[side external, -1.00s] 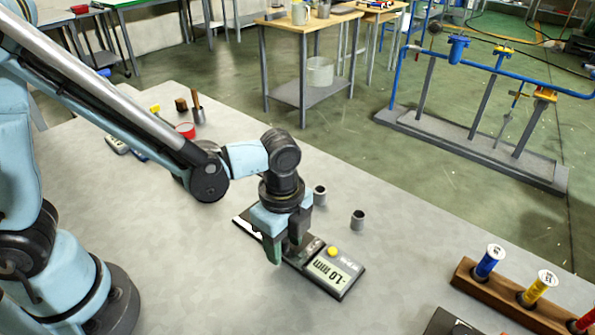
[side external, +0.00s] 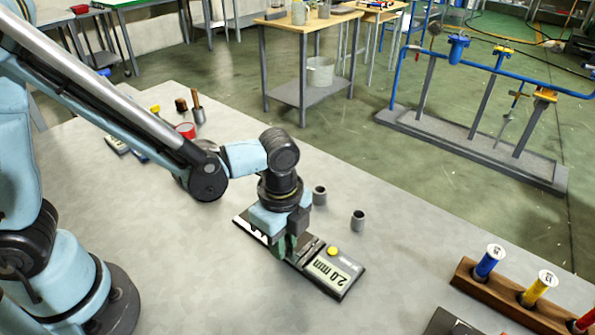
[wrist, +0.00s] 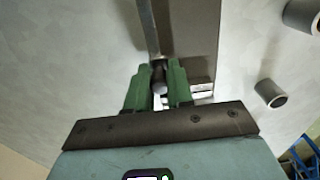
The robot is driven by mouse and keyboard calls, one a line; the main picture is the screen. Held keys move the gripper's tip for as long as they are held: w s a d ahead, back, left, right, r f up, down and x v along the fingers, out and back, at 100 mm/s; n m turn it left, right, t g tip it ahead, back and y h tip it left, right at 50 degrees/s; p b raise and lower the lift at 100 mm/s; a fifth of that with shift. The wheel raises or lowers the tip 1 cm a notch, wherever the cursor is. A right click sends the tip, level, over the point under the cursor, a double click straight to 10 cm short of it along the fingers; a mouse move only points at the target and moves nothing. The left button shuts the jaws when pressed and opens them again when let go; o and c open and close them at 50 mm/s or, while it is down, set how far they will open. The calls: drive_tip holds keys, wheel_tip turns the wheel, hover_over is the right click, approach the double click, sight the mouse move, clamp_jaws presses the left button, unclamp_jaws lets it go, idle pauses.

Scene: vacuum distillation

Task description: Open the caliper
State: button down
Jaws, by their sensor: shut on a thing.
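The caliper (side external: 345,288) lies flat on the grey table, with a dark body, a yellow button (side external: 332,251) and a display (side external: 333,274) reading 2.0 mm. Its dark plate and thin metal rail also show in the wrist view (wrist: 196,38). My gripper (side external: 286,252) is down at the middle of the caliper, left of the display. In the wrist view my gripper's green fingers (wrist: 159,84) are shut on a small dark rounded knob (wrist: 158,70) of the caliper. The caliper's jaws are partly hidden behind my gripper.
Two small grey cylinders (side external: 320,195) (side external: 358,220) stand just behind the caliper. A wooden rack (side external: 507,292) with coloured tubes is at the right. A red ring-shaped item (side external: 186,130) and small tools lie at the back left. The table left of the caliper is clear.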

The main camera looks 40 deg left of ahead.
drive_tip(key=shift+a, duration=2.65)
drive_tip(key=c, duration=1)
unclamp_jaws()
drive_tip(key=shift+r, duration=0.1)
wheel_tip(320, 180, up, 7)
